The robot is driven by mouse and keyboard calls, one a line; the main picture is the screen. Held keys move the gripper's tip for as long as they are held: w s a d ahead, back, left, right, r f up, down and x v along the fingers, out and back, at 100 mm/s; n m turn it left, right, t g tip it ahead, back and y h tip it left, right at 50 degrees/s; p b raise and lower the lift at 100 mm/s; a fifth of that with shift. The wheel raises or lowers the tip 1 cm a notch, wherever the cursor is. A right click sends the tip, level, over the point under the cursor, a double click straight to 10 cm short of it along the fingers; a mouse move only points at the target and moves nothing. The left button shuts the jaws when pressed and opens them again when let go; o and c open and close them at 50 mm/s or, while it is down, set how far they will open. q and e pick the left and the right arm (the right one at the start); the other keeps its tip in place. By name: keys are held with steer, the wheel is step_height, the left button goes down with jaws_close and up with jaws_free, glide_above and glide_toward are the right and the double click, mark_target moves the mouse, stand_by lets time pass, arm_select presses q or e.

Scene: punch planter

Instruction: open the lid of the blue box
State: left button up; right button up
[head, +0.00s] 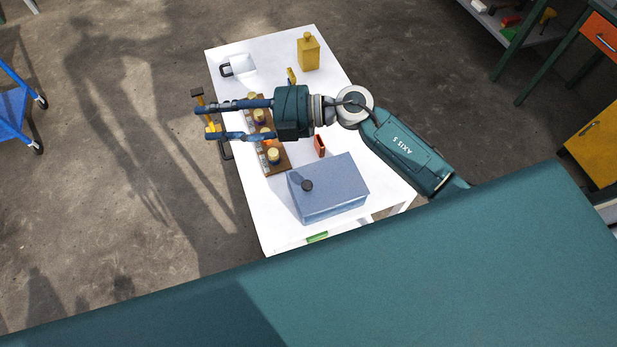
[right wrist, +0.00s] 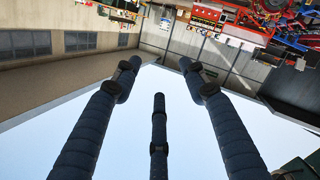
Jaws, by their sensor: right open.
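The blue box (head: 335,192) sits on the near part of the white table in the head view. Its lid lies flat and shut on top, with a dark round knob (head: 306,186) near its left side. My right gripper (head: 203,122) is open and empty, with its fingers pointing left above the table's left edge. It is apart from the box, to the upper left of it. In the right wrist view its spread blue fingers (right wrist: 158,105) show nothing between them. The box is not visible in that view. My left gripper is not in view.
A wooden rack (head: 275,165) with several yellow-capped items stands left of the box, partly under my right gripper. An orange object (head: 319,146) lies between rack and box. A yellow bottle (head: 308,52) and a clear container (head: 241,65) stand at the far end.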

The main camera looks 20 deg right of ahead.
step_height(320, 180, down, 6)
steer(key=s+d+n+g+h, duration=0.2)
steer(key=d+g+h, duration=0.1)
steer(key=m+g+h, duration=0.2)
steer(key=g+h, duration=0.2)
steer(key=h, duration=0.5)
glide_toward(307, 184)
steer(key=p+x, duration=0.2)
steer(key=x, duration=0.4)
steer(key=shift+a+f, duration=0.15)
steer(key=shift+f, duration=0.2)
steer(key=shift+p+x, duration=0.3)
steer(key=shift+x, duration=0.45)
jaws_close()
